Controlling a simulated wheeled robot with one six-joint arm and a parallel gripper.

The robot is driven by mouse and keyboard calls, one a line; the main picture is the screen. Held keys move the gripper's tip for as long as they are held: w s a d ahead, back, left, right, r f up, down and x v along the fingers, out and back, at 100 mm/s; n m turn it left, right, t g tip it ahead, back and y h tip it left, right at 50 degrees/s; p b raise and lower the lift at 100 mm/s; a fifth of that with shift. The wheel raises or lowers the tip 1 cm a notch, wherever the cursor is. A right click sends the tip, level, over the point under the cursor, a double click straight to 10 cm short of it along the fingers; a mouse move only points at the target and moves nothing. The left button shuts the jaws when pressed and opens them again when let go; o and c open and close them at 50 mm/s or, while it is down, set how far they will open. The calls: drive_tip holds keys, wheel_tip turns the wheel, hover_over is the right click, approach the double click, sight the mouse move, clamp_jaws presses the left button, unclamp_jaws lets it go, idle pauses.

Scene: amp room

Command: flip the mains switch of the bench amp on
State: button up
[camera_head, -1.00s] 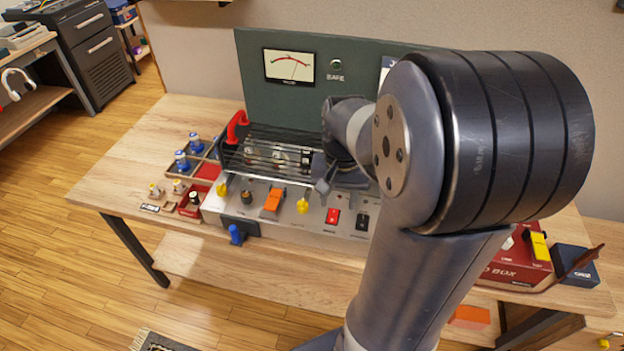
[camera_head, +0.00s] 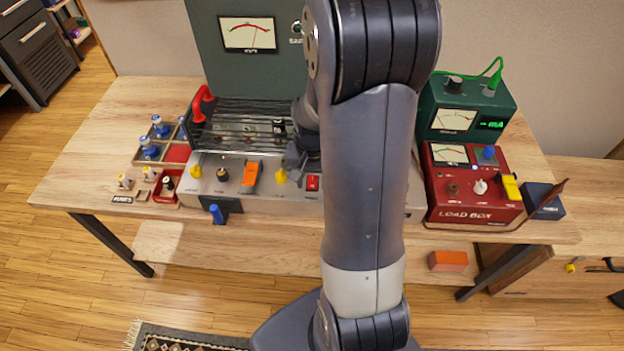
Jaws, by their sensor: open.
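The bench amp (camera_head: 235,200) is a grey box on the wooden table with a row of controls on its sloped front. A red rocker switch (camera_head: 313,183), apparently the mains switch, is at the right end of the visible controls, beside my arm. Its on or off position is too small to tell. My gripper (camera_head: 295,162) is open, just above and left of the red switch, and partly hidden behind my arm. I see no contact between them. The black switch right of the red one is hidden behind my arm.
A red load box (camera_head: 470,206) and green meter (camera_head: 463,104) are at right. Small parts trays (camera_head: 176,155) are at left.

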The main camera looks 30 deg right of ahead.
sight(313, 175)
drive_tip(key=shift+f, duration=0.15)
drive_tip(key=shift+c, duration=0.3)
clamp_jaws()
drive_tip(key=shift+w+d+r+g+y+p, duration=0.15)
drive_tip(key=shift+r+g+y+p, duration=0.25)
drive_tip(key=shift+p, duration=0.55)
drive_tip(key=shift+w+f+g+y+p, duration=0.2)
drive_tip(key=shift+g+y+p, duration=0.2)
drive_tip(key=shift+g+p, duration=0.4)
drive_tip(key=shift+o, duration=0.3)
unclamp_jaws()
drive_tip(key=v, duration=1)
drive_tip(key=shift+d+r, duration=0.15)
drive_tip(key=shift+r, duration=0.2)
